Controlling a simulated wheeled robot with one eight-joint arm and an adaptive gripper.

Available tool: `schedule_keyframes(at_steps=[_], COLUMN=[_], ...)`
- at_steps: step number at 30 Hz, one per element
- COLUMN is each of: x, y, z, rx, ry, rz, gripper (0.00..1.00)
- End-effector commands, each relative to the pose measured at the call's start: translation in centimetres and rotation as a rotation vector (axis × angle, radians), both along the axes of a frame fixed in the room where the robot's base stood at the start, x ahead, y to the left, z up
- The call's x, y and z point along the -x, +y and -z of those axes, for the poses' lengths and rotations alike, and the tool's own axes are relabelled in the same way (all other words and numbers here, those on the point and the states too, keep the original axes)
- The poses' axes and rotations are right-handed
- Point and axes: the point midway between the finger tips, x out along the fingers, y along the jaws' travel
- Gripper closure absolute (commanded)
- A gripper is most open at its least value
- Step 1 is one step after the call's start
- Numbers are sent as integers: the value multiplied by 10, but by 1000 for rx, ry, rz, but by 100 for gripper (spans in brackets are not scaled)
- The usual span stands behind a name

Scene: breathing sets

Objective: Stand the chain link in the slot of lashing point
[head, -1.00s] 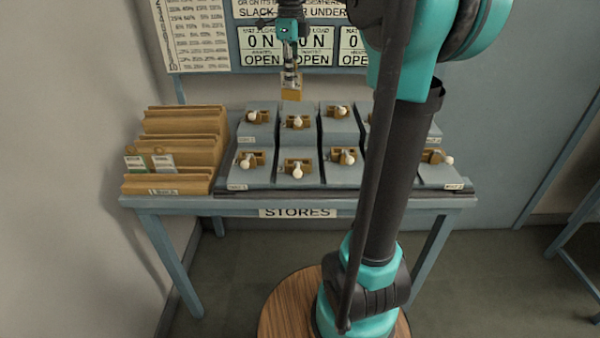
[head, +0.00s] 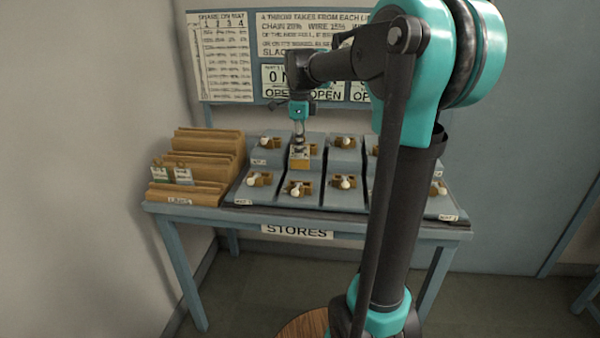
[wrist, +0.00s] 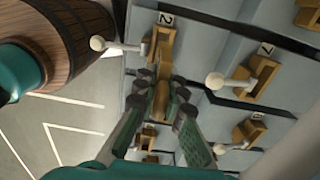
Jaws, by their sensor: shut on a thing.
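My gripper (head: 299,143) points down over the stepped grey stand, in front of the wall signs. It is shut on the chain link (head: 300,163), a small tan piece with a pale upper face. In the wrist view the link (wrist: 161,88) shows between the fingertips (wrist: 160,95). It overlaps a tan lashing point (wrist: 165,45) by the plate marked 2; I cannot tell whether they touch. Several lashing points stand on the steps, each with a white-knobbed lever, such as one at the front (head: 299,188). The slot under the link is hidden.
A tan slotted rack (head: 206,160) with two labelled pieces (head: 171,174) stands at the table's left. White-knobbed levers (wrist: 228,81) stick out beside the gripper. The blue-grey table (head: 335,226) has a narrow bare front edge. A wooden barrel-like base (wrist: 75,35) shows at the wrist view's upper left.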

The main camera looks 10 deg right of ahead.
Motion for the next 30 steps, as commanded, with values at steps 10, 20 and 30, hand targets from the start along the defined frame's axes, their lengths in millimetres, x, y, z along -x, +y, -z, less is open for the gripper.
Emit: schedule_keyframes(at_steps=[10,20,30], x=[0,0,0], y=[0,0,0], z=[44,79,82], rx=[0,0,0], ry=[0,0,0], rz=[0,1,1], gripper=[100,100,100])
